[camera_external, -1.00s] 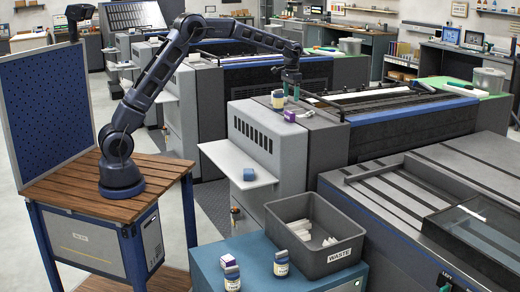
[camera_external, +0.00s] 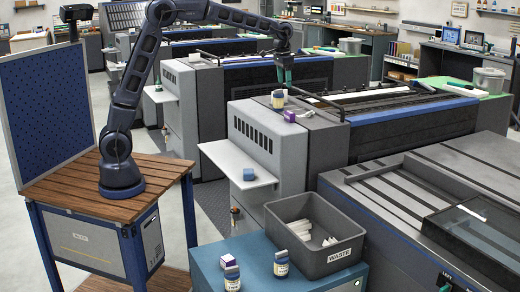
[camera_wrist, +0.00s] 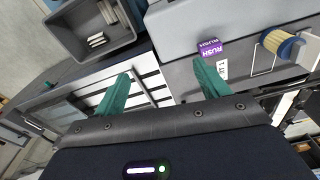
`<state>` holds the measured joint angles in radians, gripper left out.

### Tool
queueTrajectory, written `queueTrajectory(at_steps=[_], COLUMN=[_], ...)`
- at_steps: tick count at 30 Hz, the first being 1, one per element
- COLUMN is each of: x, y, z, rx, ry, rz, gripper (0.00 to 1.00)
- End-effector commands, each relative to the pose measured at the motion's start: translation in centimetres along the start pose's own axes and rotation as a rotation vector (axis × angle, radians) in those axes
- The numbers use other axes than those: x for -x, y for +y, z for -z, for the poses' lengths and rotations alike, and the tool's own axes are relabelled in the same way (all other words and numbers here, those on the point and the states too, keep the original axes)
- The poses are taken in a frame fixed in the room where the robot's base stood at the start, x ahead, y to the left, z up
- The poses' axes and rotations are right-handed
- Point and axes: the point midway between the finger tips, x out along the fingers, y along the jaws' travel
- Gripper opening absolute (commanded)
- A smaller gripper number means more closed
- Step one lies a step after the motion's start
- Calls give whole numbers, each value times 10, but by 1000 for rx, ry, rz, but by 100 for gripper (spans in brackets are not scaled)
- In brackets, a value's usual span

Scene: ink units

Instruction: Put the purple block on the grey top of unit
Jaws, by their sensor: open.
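A purple block (camera_external: 289,116) rests on the grey top of the unit (camera_external: 316,119), close to its left edge. In the wrist view the purple block (camera_wrist: 209,46) shows the word RUSH and lies beyond the fingers, clear of both. A second purple block (camera_external: 227,261) lies on the blue cabinet at the front.
A grey WASTE bin (camera_external: 348,240) holds white pieces on the blue cabinet (camera_external: 212,247). More jars (camera_external: 281,263) stand there. A white side shelf (camera_external: 232,168) juts from the unit, carrying a small item.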

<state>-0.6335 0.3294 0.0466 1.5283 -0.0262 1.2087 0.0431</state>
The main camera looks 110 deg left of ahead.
Motion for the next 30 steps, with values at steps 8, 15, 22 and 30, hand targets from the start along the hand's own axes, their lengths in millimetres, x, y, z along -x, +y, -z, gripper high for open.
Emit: queueTrajectory(at_steps=[8, 15, 22, 30], x=[49, 74, 84, 80], y=[79, 127, 157, 175], z=[-89, -173, -259, -359], rx=[-116, -212, -305, -415], ry=[60, 109, 155, 208], rz=[-16, -33, -54, -81], gripper=[74, 74, 74, 74])
